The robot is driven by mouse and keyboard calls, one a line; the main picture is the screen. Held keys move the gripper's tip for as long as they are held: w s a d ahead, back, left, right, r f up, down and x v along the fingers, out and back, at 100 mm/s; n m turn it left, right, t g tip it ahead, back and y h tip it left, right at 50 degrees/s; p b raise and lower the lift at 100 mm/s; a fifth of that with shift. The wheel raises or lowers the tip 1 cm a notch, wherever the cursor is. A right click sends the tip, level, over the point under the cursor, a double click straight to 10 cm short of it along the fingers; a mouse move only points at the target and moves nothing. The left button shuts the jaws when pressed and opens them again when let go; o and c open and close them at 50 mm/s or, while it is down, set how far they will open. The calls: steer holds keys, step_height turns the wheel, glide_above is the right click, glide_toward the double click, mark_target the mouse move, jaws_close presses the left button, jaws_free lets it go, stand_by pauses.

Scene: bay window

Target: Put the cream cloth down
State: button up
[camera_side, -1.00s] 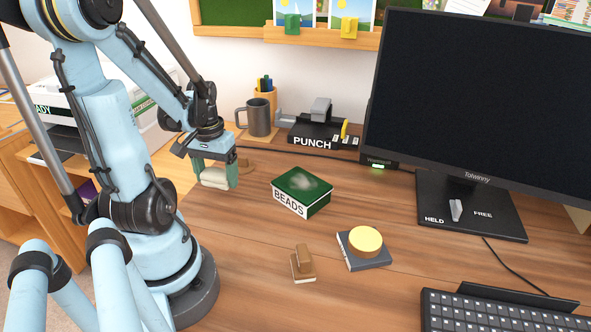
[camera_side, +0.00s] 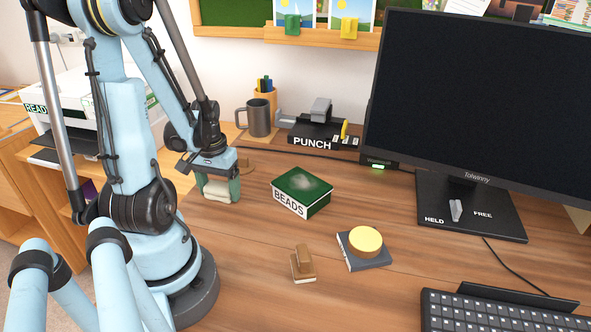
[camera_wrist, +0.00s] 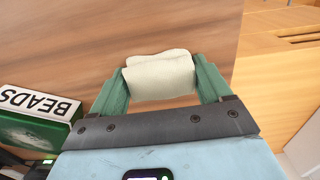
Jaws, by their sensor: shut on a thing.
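The cream cloth (camera_side: 219,189) is a small folded pad between the green fingers of my gripper (camera_side: 219,190), at the left edge of the desk. In the wrist view the cloth (camera_wrist: 160,76) spans the gap between both fingertips (camera_wrist: 161,84), touching each side. My gripper is shut on it and points down. The cloth is low over the wooden desk top; I cannot tell whether its underside touches the wood.
A green BEADS box (camera_side: 301,191) stands right of my gripper. A wooden-handled stamp (camera_side: 302,264) and a dark pad with a round yellow-topped piece (camera_side: 364,246) lie nearer the front. A grey mug (camera_side: 255,117) and PUNCH (camera_side: 318,130) stand behind. Bare desk lies between.

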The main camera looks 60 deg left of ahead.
mark_target(219, 186)
steer(key=o, duration=0.9)
steer(key=shift+f, duration=0.25)
steer(key=shift+o, duration=0.2)
steer(key=shift+r, duration=6.25)
steer(key=w+d+r+m+t, duration=0.1)
steer(key=w+d+m+t, duration=0.2)
steer(key=w+d, duration=0.4)
steer(key=w+d+r+m+t, duration=0.1)
steer(key=w+d+m+t, duration=0.3)
steer(key=d, duration=1)
steer(key=w+m, duration=0.2)
steer(key=shift+w, duration=0.35)
